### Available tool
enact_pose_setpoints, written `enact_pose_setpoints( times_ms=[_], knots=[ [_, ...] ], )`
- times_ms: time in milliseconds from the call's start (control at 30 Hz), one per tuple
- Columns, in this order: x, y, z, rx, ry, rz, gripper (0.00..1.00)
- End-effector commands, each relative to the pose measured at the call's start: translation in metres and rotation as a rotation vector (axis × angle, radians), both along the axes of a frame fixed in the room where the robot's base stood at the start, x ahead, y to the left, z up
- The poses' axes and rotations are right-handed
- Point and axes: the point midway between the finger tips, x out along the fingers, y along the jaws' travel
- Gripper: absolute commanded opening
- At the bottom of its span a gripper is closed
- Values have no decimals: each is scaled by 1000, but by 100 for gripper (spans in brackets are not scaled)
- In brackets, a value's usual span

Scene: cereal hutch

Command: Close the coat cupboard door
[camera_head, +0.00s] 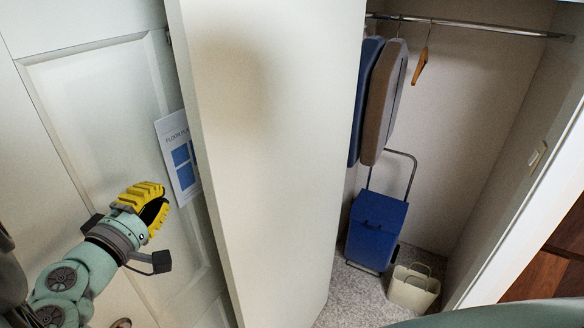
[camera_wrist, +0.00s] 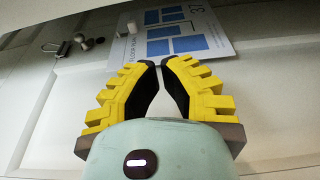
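The coat cupboard door (camera_head: 275,160) is a plain cream panel standing open in the middle of the head view. The cupboard interior (camera_head: 470,120) shows to its right. My gripper (camera_head: 157,205) is left of the door, in front of a white panelled surface and apart from the door. In the wrist view its yellow fingers (camera_wrist: 160,66) curve together with their tips almost meeting and nothing between them. No handle shows on the visible face of the door.
Inside hang coats (camera_head: 384,100) and an empty hanger (camera_head: 421,65) on a rail (camera_head: 480,27). A blue cart (camera_head: 375,230) and a cream basket (camera_head: 413,288) stand on the floor.

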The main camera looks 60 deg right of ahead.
Motion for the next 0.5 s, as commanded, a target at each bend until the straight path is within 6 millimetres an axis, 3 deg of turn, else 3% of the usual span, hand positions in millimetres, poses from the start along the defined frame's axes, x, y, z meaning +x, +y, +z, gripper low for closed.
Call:
enact_pose_setpoints(
  times_ms=[200, 500],
  knots=[
    [8, -33, 5, 4, 1, -11, 0],
    [21, -66, 3, 1, 0, -7, 0]
  ],
)
